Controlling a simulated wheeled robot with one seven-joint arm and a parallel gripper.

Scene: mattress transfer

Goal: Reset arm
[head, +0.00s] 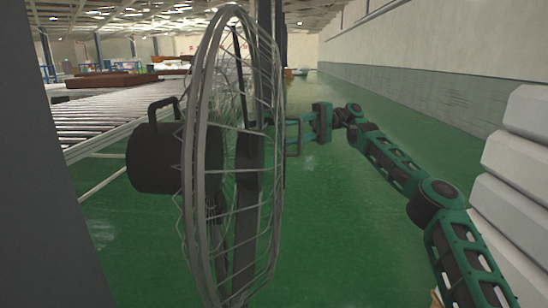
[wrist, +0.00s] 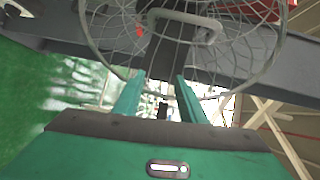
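My gripper (head: 290,137) is at the middle of the head view, at the end of my green and black arm reaching in from the lower right. In the wrist view its two green fingers (wrist: 161,82) stand apart with nothing held between them. In the head view the fingertips are close to the right side of a large caged fan (head: 196,150); I cannot tell whether they touch it. The fan's wire cage (wrist: 105,50) also fills the top of the wrist view, with a metal loop handle (wrist: 207,22) ahead of the fingers.
A roller conveyor (head: 95,112) runs on the left, with a brown slab (head: 112,80) farther back. White stacked slabs (head: 515,160) stand close to my arm at the right. A dark post (head: 40,190) blocks the left edge. Green floor (head: 330,230) is clear below my arm.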

